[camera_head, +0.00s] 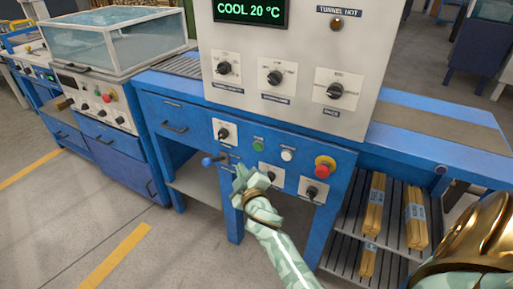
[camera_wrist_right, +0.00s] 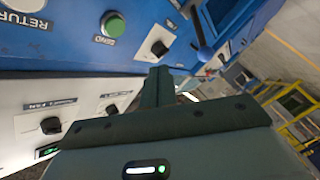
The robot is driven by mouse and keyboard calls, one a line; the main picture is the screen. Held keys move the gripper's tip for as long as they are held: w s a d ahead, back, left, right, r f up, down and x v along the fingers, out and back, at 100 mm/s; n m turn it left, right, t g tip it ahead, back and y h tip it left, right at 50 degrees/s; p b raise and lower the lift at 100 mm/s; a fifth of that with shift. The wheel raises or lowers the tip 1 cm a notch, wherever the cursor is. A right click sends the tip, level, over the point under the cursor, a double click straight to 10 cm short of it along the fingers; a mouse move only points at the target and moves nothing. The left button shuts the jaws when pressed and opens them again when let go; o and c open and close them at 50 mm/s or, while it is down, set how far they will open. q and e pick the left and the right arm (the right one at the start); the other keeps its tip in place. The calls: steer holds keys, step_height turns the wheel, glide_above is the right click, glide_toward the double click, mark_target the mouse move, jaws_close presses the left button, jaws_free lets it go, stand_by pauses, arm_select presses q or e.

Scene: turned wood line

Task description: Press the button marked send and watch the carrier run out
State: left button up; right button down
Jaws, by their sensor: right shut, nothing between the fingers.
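The send button (camera_head: 258,144) is a green round button on the blue front panel. In the right wrist view the green button (camera_wrist_right: 114,25) shows large, with the label SEND beside it. My right gripper (camera_head: 240,172) is shut and empty, a little below and left of the green button in the head view. Its closed fingers (camera_wrist_right: 157,84) also show in the right wrist view, apart from the button. I cannot tell their exact distance from the panel. I see nothing I can name as the carrier. My left gripper is not in view.
A white return button (camera_head: 288,155), a red stop button (camera_head: 325,165) and several black knobs surround the green one. A blue ball-ended lever (camera_head: 208,161) sticks out left of my gripper. The display (camera_head: 250,11) reads COOL 20 °C. Wrapped wood bundles (camera_head: 373,208) lie on the lower rack.

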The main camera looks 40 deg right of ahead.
mark_target(258, 147)
steer(key=w+d, duration=0.2)
steer(key=d, duration=0.5)
steer(key=shift+w, duration=0.4)
stand_by(1.6)
steer(key=shift+w+d, duration=0.15)
steer(key=shift+d, duration=0.2)
